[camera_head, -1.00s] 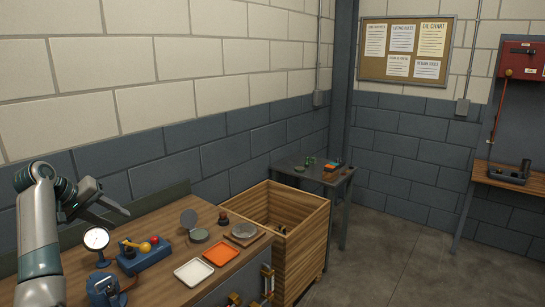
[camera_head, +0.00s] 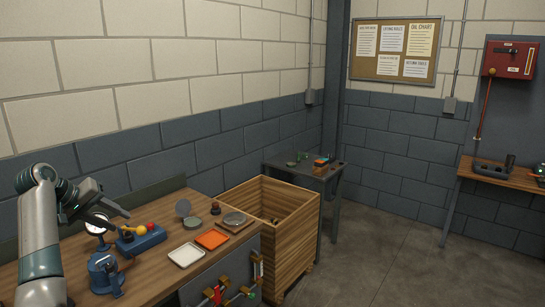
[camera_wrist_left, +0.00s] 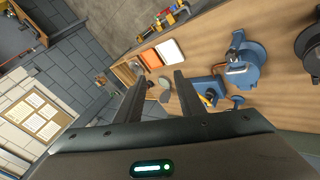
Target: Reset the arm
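My left arm comes in from the left in the head view. My left gripper (camera_head: 114,218) is held above the back left of the wooden workbench (camera_head: 160,280), close to a round dial gauge. In the left wrist view its two fingers (camera_wrist_left: 158,97) stand apart with nothing between them, so it is open and empty. My right gripper is not in view.
A wooden crate (camera_head: 300,238) stands beyond the bench.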

